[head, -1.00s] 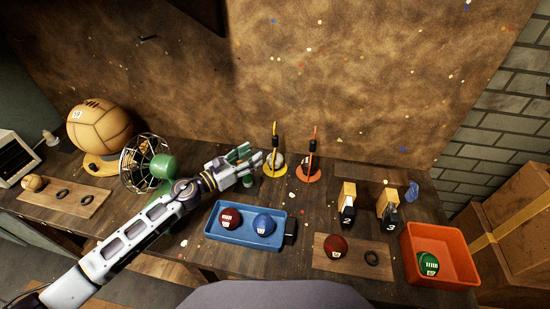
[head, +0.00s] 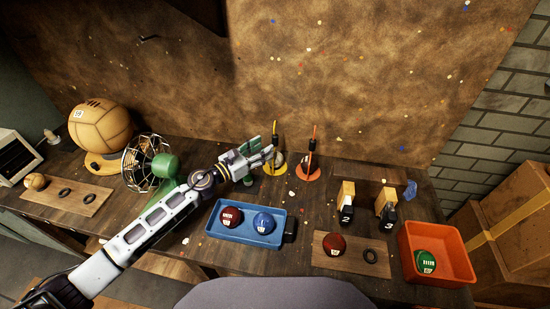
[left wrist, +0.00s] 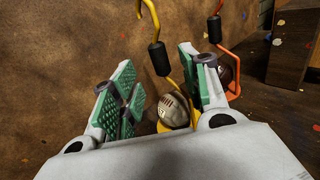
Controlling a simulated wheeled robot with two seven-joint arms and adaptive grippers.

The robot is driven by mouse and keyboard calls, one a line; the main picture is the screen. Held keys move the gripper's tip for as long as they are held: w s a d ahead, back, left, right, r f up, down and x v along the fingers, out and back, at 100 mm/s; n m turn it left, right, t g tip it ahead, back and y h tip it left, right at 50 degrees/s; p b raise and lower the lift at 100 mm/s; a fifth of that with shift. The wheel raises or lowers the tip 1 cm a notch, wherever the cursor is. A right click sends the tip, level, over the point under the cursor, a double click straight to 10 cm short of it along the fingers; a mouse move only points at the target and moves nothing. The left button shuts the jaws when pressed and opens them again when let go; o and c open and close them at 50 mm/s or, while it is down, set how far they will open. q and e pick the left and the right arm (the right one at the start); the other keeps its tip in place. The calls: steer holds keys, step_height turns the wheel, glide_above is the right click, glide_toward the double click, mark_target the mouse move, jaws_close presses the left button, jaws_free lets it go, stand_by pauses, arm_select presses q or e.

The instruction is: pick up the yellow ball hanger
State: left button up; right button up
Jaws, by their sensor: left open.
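The yellow ball hanger (head: 274,142) stands upright at the back of the bench, with a round yellow base and a pale ball beside its stem. It also shows in the left wrist view (left wrist: 158,62), its black grip and yellow rod rising between my open fingers, with the pale ball below. My left gripper (head: 262,156) is open and just left of the hanger. In the left wrist view the green-padded fingers (left wrist: 160,90) stand on either side of it; I cannot tell whether they touch. My right gripper is not in view.
An orange hanger (head: 313,155) stands close to the right. A blue tray (head: 245,238) with a red and a blue ball lies in front. A fan (head: 150,163) stands left, and an orange bin (head: 455,245) sits at the right. The wall is close behind.

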mark_target(273, 142)
arm_select(q)
steer(key=shift+p+x, duration=0.35)
steer(key=shift+x, duration=1)
steer(key=shift+w+d+f, duration=0.1)
steer(key=shift+w+d, duration=0.7)
steer(key=shift+d, duration=0.05)
steer(key=shift+f, duration=0.1)
steer(key=shift+c, duration=0.5)
jaws_close()
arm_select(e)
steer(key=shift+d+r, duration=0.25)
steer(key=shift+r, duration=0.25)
